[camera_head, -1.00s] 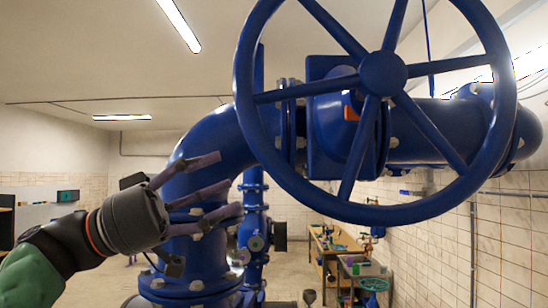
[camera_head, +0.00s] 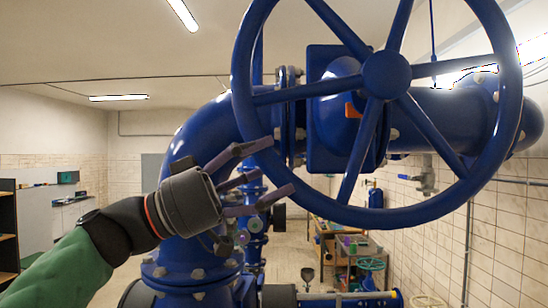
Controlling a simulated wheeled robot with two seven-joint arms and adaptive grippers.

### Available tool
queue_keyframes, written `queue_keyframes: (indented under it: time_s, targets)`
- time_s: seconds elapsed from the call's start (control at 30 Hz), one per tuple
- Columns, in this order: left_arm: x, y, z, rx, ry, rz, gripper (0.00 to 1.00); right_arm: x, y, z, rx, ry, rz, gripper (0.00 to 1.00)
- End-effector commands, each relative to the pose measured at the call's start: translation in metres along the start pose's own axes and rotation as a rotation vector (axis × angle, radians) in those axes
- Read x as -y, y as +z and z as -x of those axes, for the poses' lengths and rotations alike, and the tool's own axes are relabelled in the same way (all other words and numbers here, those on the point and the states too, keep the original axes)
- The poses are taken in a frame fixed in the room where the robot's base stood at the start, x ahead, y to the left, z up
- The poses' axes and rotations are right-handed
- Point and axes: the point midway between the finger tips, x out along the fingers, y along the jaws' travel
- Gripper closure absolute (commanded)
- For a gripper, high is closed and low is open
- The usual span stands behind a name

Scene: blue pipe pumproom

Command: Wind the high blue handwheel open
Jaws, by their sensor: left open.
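The high blue handwheel (camera_head: 388,75) fills the upper right of the head view, its spokes meeting at a round hub. It stands in front of a thick blue pipe and valve body. My left gripper (camera_head: 272,170) is at the wheel's lower left, its purple-grey fingers spread open and pointing right toward the rim. The upper fingertip overlaps the rim's left edge in the picture; I cannot tell whether it touches. No finger is closed around the rim. My right gripper is not in view.
A blue pipe elbow (camera_head: 205,125) runs down behind my left gripper to a bolted flange (camera_head: 190,272). A workbench (camera_head: 325,235) with items stands at the back near the tiled right wall (camera_head: 500,240). Shelves (camera_head: 8,235) stand at far left. Open floor shows between.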

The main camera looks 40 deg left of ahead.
Motion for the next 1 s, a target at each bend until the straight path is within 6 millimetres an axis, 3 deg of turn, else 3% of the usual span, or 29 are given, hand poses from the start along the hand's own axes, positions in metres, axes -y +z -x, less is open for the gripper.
queue_keyframes:
  time_s: [0.2,0.6,0.83,1.0]
  targets:
    - [-0.001,-0.001,-0.013,0.000,0.002,0.000,0.36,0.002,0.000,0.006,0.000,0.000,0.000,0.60]
    - [-0.001,0.000,-0.015,0.001,0.001,-0.001,0.36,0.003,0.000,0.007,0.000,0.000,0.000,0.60]
    - [0.000,0.000,-0.015,0.000,-0.001,-0.002,1.00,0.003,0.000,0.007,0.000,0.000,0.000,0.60]
    - [0.000,0.000,-0.015,-0.002,-0.001,-0.002,1.00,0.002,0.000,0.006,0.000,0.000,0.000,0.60]
